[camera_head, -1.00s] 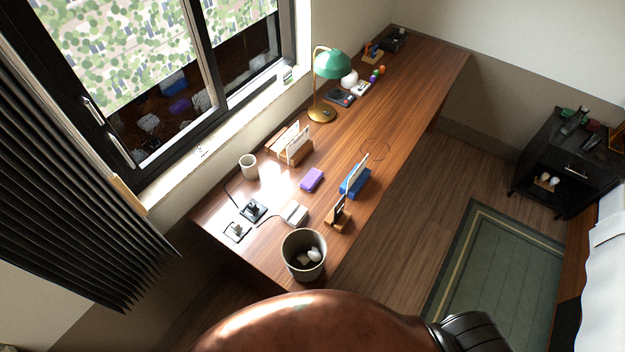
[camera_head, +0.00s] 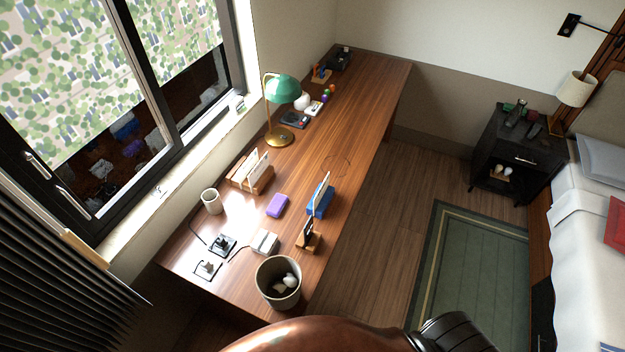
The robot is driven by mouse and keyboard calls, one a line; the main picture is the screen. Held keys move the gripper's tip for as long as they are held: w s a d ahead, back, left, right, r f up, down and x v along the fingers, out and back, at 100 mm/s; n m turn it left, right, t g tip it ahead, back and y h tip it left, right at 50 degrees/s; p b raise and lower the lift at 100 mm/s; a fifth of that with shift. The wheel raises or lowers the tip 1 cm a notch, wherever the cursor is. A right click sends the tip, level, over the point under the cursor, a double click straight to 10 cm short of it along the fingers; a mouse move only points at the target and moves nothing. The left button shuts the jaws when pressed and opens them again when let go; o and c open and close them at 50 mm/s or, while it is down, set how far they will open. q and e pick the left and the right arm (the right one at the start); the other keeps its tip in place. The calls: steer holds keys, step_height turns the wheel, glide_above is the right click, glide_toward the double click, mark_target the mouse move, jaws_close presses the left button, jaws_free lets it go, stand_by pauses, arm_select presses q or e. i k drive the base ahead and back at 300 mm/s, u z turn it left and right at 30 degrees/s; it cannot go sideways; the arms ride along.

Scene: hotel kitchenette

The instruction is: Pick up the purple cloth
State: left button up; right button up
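The purple cloth (camera_head: 277,205) is a small folded block lying on the wooden desk (camera_head: 352,110), near the middle of its nearer half. It lies between a wooden letter holder and a blue holder, apart from both. Neither of my grippers is in view. A brown rounded part and a black joint of my own body show at the bottom edge.
Around the cloth stand a cup (camera_head: 211,201), a wooden letter holder (camera_head: 252,173), a blue holder (camera_head: 321,197), a wooden phone stand (camera_head: 308,237), a white block (camera_head: 264,242) and a bin (camera_head: 278,282). A green lamp (camera_head: 281,90) stands farther back. The bed (camera_head: 575,240) is at right.

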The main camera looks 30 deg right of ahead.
mark_target(276, 206)
steer(key=u, duration=1.7)
steer(key=k, duration=1.7)
steer(key=z, duration=0.65)
steer(key=i, duration=1)
steer(key=u, duration=0.05)
